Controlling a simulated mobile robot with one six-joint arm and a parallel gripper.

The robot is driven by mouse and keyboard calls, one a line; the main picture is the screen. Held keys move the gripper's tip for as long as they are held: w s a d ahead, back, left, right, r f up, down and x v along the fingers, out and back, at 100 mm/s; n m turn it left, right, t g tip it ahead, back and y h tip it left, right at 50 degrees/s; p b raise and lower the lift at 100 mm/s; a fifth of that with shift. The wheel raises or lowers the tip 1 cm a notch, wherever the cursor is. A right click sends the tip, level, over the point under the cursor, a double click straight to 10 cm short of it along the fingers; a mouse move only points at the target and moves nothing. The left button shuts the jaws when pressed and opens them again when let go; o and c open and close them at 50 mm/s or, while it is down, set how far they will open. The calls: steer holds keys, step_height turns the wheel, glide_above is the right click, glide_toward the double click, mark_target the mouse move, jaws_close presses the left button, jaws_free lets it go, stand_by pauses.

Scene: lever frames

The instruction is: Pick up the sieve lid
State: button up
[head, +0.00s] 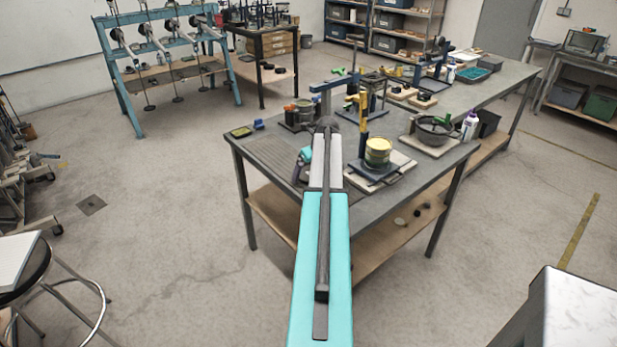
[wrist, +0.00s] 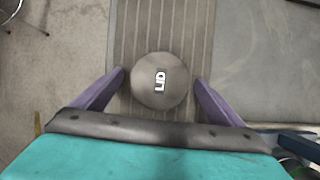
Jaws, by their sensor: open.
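My gripper (wrist: 160,76) is open, with one purple finger on each side of the lid. A small gap shows between each fingertip and the lid's edge; I cannot tell the height gap. In the head view my teal arm reaches over the table, and I cannot make out the lid clearly there.
The grey table (head: 404,200) holds a yellow-rimmed tin (head: 378,151) on a dark stand, a clamp with a yellow handle, a dark bowl (head: 435,130) and a white bottle (head: 469,126). The ribbed area (head: 268,152) at the table's left is mostly clear. A stool stands at the lower left.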

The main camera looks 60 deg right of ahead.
mark_target(307, 172)
steer(key=c, duration=1.3)
steer(key=shift+o, duration=0.2)
steer(key=shift+r, duration=0.2)
steer(key=shift+r+b, duration=0.75)
steer(key=shift+r, duration=0.7)
steer(key=s+a+b, duration=0.1)
steer(key=s, duration=0.4)
steer(key=s+a+r+b, duration=0.1)
steer(key=s, duration=0.4)
steer(key=s+a+b, duration=0.1)
steer(key=s, duration=0.4)
steer(key=shift+s+a+r+b, duration=0.2)
steer(key=shift+s+r+b, duration=0.15)
steer(key=shift+b, duration=0.05)
